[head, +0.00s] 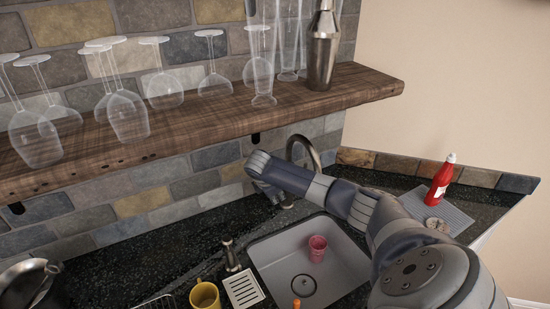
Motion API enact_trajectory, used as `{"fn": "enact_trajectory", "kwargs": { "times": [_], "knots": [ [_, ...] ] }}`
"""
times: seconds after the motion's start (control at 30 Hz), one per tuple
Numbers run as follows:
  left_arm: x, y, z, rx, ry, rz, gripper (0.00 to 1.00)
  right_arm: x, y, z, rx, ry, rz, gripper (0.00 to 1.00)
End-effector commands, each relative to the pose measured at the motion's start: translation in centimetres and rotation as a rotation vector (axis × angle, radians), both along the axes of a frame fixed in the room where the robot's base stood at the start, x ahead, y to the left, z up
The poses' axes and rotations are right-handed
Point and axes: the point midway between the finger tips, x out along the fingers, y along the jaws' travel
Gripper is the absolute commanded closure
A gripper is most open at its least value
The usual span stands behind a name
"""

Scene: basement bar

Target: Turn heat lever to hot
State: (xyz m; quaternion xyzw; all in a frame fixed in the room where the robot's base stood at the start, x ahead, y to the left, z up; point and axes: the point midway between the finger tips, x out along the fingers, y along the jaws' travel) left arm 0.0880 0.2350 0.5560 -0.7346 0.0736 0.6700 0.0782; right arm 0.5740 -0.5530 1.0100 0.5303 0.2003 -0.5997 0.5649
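The sink faucet (314,153) has a curved metal neck that rises behind my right forearm. Its lower part and its heat lever are mostly hidden by my arm, so I cannot make out the lever's position. My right arm reaches in from the lower right over the sink (268,261). My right gripper (280,194) points down by the faucet's base, behind the sink. Its fingers are small, dark and partly hidden, so I cannot tell whether they are open or touch the lever. My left gripper is out of view.
A wooden shelf (365,85) with glasses and a shaker (322,50) overhangs the counter. A pink cup (317,248) is in the sink. A yellow mug (205,297), a soap dispenser (231,256) and a white slotted holder (243,289) stand left. A red bottle (440,181) stands right.

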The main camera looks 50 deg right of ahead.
Motion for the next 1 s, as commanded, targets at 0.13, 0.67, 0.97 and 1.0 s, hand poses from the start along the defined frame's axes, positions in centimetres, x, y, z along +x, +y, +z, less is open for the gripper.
{"fn": "enact_trajectory", "kwargs": {
  "times": [0.13, 0.67, 0.97, 1.0],
  "knots": [
    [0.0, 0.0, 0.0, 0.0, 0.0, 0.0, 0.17, 0.0, 0.0, 0.0, 0.0, 0.0, 0.0, 1.0],
    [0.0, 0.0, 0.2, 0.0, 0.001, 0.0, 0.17, -0.4, 0.0, -0.2, -0.015, -0.034, 0.001, 1.0],
    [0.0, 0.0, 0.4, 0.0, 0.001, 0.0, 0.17, -1.3, 0.3, -0.9, -0.071, -0.214, 0.003, 1.0],
    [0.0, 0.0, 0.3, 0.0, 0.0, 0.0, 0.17, -1.4, 0.4, -1.1, -0.082, -0.247, 0.003, 1.0]
  ]
}}
